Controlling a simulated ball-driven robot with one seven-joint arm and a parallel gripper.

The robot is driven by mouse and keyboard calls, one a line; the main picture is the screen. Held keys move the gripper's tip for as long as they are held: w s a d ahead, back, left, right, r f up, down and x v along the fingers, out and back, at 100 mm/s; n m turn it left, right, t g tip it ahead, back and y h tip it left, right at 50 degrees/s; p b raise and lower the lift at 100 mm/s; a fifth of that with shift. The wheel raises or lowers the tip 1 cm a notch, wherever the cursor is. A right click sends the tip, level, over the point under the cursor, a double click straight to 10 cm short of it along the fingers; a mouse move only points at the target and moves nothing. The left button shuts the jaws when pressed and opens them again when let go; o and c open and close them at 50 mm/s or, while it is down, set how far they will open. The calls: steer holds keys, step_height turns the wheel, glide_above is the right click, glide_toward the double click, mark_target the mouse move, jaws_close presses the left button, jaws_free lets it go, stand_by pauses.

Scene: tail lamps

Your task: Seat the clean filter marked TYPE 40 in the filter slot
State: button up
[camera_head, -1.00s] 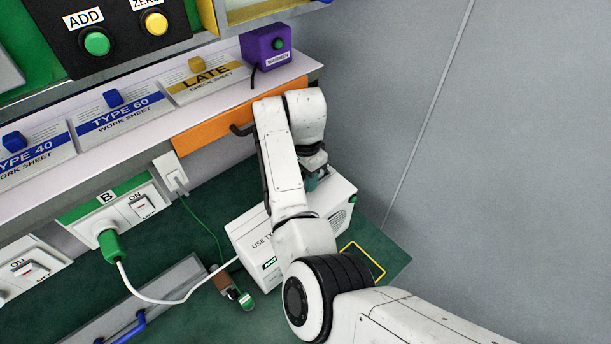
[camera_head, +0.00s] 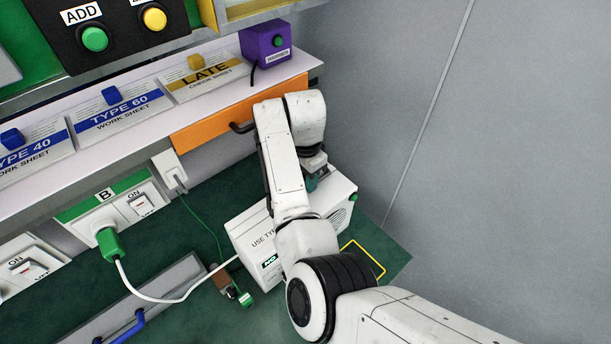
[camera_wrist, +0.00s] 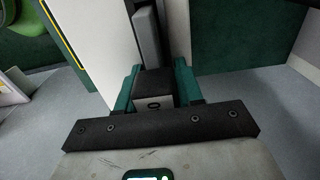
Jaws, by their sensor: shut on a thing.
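A white box-shaped unit (camera_head: 245,238) stands on the green bench, with a front label that reads "USE TY…" before my arm covers the rest. My gripper (camera_head: 317,180) is at its top, mostly hidden behind my own arm. In the wrist view my gripper (camera_wrist: 154,88) has its teal fingers on either side of a dark block, which I take for the grip of the filter (camera_wrist: 153,85). A grey bar (camera_wrist: 147,36) extends beyond it, beside the white casing. No TYPE 40 mark on the held thing is readable. The slot and how deep the filter sits are hidden.
A green plug (camera_head: 110,243) with a white cable sits in socket B. A small brown and green piece (camera_head: 233,288) lies left of the unit. A yellow outline (camera_head: 365,258) marks the bench at its right. The shelf (camera_head: 160,125) overhangs behind, with an orange drawer (camera_head: 215,120).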

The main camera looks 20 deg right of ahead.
steer(key=shift+r, duration=0.1)
steer(key=shift+r+p, duration=0.35)
steer(key=shift+r, duration=0.15)
stand_by(1.0)
steer(key=o, duration=1.2)
steer(key=shift+c, duration=0.2)
step_height(320, 180, up, 11)
steer(key=shift+f+b, duration=0.15)
steer(key=shift+b, duration=0.4)
